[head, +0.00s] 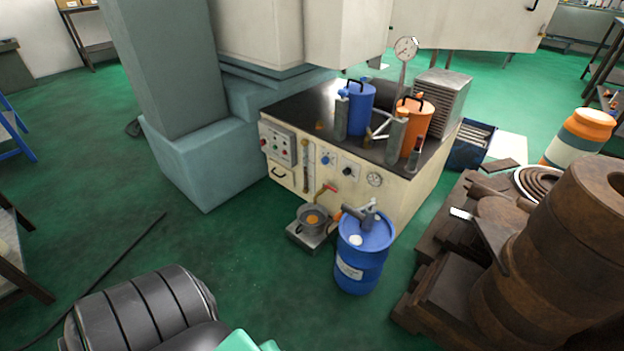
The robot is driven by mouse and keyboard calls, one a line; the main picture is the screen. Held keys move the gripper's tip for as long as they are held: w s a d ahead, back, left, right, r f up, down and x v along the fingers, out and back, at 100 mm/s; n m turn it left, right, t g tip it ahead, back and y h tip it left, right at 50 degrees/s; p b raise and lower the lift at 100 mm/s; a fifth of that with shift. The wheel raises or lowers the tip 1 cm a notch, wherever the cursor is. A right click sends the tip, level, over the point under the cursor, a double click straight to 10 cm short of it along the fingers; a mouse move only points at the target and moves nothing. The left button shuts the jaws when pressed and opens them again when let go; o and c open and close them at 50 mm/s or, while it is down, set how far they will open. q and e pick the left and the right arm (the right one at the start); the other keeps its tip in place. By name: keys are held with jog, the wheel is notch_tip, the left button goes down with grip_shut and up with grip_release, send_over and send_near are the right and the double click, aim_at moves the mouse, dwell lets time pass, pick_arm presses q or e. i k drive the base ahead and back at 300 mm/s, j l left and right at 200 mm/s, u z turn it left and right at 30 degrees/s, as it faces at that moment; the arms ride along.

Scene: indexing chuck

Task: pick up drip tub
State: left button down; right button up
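A small round grey metal tub (311,219), which looks like the drip tub, stands on a low square base (309,238) on the green floor. Something orange shows inside it. It is in front of the cream machine cabinet (395,203), below a tap with a red handle (326,188). Its near side and rim are visible. Neither of my grippers can be made out in the head view, and nothing is seen touching the tub.
A blue drum (364,262) with a pump on top stands just right of the tub. Rusty round blocks (560,250) on timbers fill the right side. Green floor (240,255) is clear left of and before the tub.

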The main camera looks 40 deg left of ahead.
aim_at(312, 220)
jog(key=u, duration=1.35)
